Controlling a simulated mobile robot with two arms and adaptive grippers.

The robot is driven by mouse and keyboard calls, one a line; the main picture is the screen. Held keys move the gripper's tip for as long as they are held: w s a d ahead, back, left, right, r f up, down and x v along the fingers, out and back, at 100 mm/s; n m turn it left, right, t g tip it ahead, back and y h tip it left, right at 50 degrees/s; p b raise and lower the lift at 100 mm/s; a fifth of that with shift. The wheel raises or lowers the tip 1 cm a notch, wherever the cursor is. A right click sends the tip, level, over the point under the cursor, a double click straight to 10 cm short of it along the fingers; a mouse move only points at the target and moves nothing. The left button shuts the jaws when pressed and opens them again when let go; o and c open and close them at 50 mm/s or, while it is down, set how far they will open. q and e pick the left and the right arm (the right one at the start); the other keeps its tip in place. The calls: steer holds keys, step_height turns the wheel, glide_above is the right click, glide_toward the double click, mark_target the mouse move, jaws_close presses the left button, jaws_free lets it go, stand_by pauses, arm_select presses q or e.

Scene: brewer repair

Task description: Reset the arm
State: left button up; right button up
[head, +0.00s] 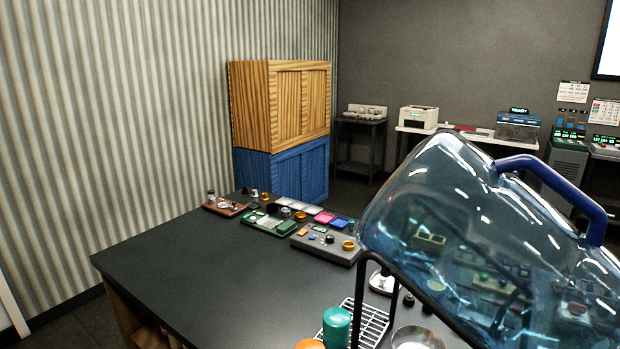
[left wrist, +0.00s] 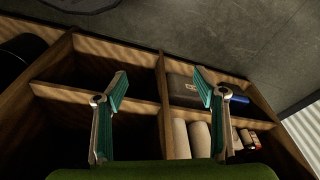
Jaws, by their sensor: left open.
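My left gripper (left wrist: 160,88) shows in the left wrist view, with its two teal-padded fingers spread apart and nothing between them. It is in front of wooden shelf compartments (left wrist: 163,95), which hold a dark box (left wrist: 190,90), pale rolled or cylindrical items (left wrist: 190,139) and a blue item (left wrist: 240,99). I cannot tell how far the fingers are from the shelf. Neither gripper shows in the head view, and my right gripper is in no view.
A large clear blue jug (head: 450,215) lies tilted in a black frame (head: 362,290) on the dark table (head: 200,270). Trays of small parts (head: 325,246) stand along the back. A metal rack (head: 372,325) and green cylinder (head: 336,328) stand in front. The table's left half is clear.

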arm_select(q)
steer(key=s+a+f+b, duration=0.1)
steer(key=s+f+b, duration=0.1)
steer(key=s+f, duration=0.7)
steer(key=s+a+f+g+b, duration=0.1)
steer(key=s+a+f+b, duration=0.1)
steer(key=s+f, duration=0.8)
step_height(320, 180, down, 8)
steer(key=shift+a+g, duration=0.15)
steer(key=shift+g, duration=0.15)
